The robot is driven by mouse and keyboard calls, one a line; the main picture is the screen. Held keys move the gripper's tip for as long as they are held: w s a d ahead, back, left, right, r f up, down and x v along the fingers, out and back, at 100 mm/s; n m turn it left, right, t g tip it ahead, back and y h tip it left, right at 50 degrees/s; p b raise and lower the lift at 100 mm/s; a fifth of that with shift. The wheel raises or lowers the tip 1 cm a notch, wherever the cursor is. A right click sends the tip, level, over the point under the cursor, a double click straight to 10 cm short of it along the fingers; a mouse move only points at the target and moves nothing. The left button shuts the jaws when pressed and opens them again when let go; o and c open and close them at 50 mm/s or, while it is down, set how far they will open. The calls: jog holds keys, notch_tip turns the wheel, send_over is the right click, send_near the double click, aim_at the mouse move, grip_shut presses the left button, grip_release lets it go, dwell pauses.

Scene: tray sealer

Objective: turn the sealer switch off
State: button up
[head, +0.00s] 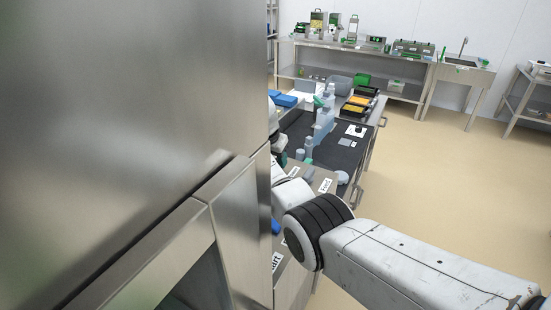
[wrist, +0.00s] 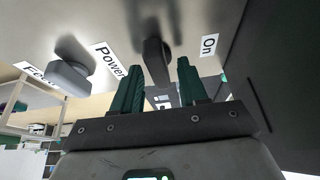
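In the wrist view, a dark switch handle (wrist: 156,60) stands out from the sealer's grey panel (wrist: 125,25), between a "Power" label (wrist: 108,61) and an "On" label (wrist: 209,45). The handle lies nearer the "Power" label. My gripper (wrist: 158,76) has two green fingers spread apart, with the lower part of the handle showing between their tips. I cannot tell whether either finger touches it. In the head view, the sealer's steel body (head: 130,110) fills the left side, and my gripper and the switch are hidden.
A grey knob (wrist: 69,74) with a partly cut-off label sits left of the handle in the wrist view. A dark wall (wrist: 262,75) stands close on the right. In the head view, a bench with bottles (head: 323,125) lies beyond my arm, and the floor (head: 450,180) at right is clear.

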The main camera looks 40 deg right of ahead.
jog(key=shift+o, duration=0.2)
jog(key=v, duration=0.7)
jog(key=shift+r+b, duration=0.2)
jog(key=shift+b, duration=0.2)
